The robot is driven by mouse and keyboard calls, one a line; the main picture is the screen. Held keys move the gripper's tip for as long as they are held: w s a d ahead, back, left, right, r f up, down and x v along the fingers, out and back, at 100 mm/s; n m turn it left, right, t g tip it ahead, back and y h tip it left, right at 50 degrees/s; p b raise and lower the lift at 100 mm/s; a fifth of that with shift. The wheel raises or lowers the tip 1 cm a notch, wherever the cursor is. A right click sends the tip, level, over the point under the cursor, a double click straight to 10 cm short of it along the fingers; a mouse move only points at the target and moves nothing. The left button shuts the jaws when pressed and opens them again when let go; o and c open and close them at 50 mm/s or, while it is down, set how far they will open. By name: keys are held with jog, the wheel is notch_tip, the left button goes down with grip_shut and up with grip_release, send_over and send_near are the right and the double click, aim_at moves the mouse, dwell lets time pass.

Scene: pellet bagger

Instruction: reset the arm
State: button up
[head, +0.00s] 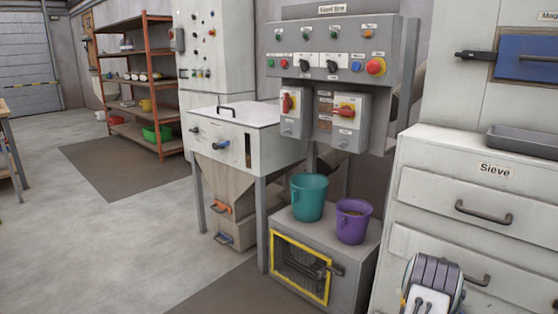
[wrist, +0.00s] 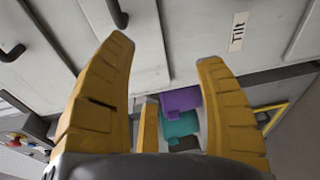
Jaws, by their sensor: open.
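My gripper (wrist: 165,50) shows in the wrist view with its yellow ribbed fingers spread wide. It is open, and nothing is held between the fingers. Beyond the fingers is a pale panel front (wrist: 190,35) with dark handles and a label reading "Tilt". The fingers look apart from it, but the exact gap is hard to tell. In the head view, what seems to be part of my arm shows at the lower right, in front of the drawer cabinet (head: 440,185) labelled "Sieve". The gripper's fingers cannot be made out there.
A teal bucket (head: 309,197) and a purple bucket (head: 353,221) stand on a grey box with a yellow-framed front (head: 300,268). A control panel (head: 340,50) hangs above. A grey tray (head: 522,141) lies on the cabinet. The floor (head: 100,240) at left is clear.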

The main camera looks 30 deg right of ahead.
jog(key=w+a+r+m+t+y+p, duration=0.1)
jog(key=w+a+r+y+p, duration=0.3)
jog(key=w+a+r+p, duration=0.5)
jog(key=w+a+r+m+t+y+p, duration=0.1)
jog(key=w+a+r+y+p, duration=0.15)
jog(key=w+a+r, duration=0.7)
jog(key=s+a+r+m+g+y+p, duration=0.1)
jog(key=s+a+r+y+p, duration=0.2)
jog(key=a+r, duration=0.45)
jog(key=s+a+r+y+p, duration=0.25)
jog(key=a+r+p, duration=0.25)
jog(key=a+r, duration=0.3)
jog(key=s+a+r+m+g+y+p, duration=0.1)
jog(key=s+a+r+g+p, duration=0.1)
jog(key=s+a+r+p, duration=0.4)
jog(key=s+a+r+m+g+y+p, duration=0.2)
jog(key=s+a+r+p, duration=0.4)
jog(key=s, duration=0.9)
jog(key=a+r+g, duration=0.1)
jog(key=a+r, duration=0.2)
jog(key=a, duration=0.2)
jog(key=shift+s+a+r, duration=0.2)
